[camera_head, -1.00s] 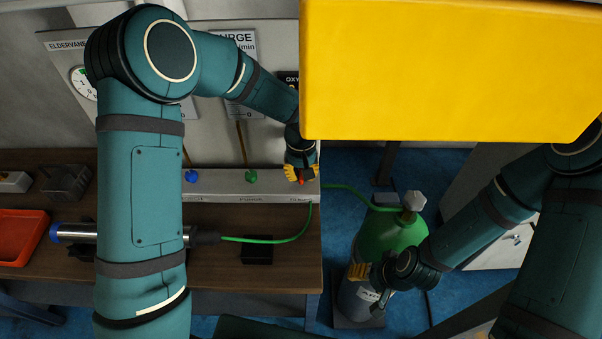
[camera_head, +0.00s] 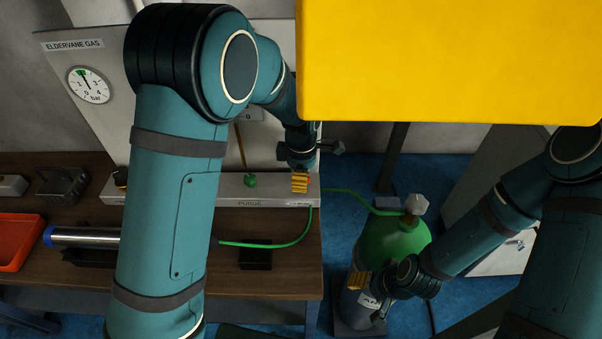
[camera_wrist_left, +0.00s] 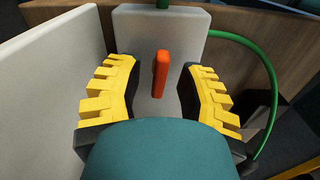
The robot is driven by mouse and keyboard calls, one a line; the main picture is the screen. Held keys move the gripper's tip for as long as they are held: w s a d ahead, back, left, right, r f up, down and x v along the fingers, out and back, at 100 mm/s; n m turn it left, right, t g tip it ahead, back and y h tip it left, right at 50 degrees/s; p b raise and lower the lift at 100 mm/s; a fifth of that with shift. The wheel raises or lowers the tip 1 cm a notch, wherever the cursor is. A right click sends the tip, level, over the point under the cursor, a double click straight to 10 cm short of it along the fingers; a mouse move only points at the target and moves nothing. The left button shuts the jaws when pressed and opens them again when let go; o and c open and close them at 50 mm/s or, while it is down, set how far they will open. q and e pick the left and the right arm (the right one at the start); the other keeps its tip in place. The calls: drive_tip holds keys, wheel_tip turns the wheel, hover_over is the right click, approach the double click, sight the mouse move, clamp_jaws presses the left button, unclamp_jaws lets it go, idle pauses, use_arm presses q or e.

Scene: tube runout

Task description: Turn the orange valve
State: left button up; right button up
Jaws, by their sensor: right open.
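The orange valve (camera_wrist_left: 161,73) has a narrow upright handle on the grey panel in the left wrist view. My left gripper (camera_wrist_left: 162,82) is open, with one yellow finger on each side of the handle. Gaps show between the handle and both fingers. In the head view my left gripper (camera_head: 300,182) is at the right end of the grey manifold (camera_head: 220,188) and hides most of the valve. My right gripper (camera_head: 362,286) is open beside the green-topped gas cylinder (camera_head: 388,243), low at the right; whether it touches the cylinder I cannot tell.
A green knob (camera_head: 250,180) sits on the manifold left of my gripper. A green hose (camera_head: 275,243) hangs below. A pressure gauge (camera_head: 89,86) is on the back panel. A large yellow block (camera_head: 450,60) covers the upper right. An orange tray (camera_head: 15,240) lies far left.

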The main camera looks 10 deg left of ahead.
idle(0.3)
use_arm(q)
wheel_tip(320, 180, up, 6)
drive_tip(key=p, duration=0.5)
drive_tip(key=shift+a, duration=0.1)
drive_tip(key=shift+f, duration=0.1)
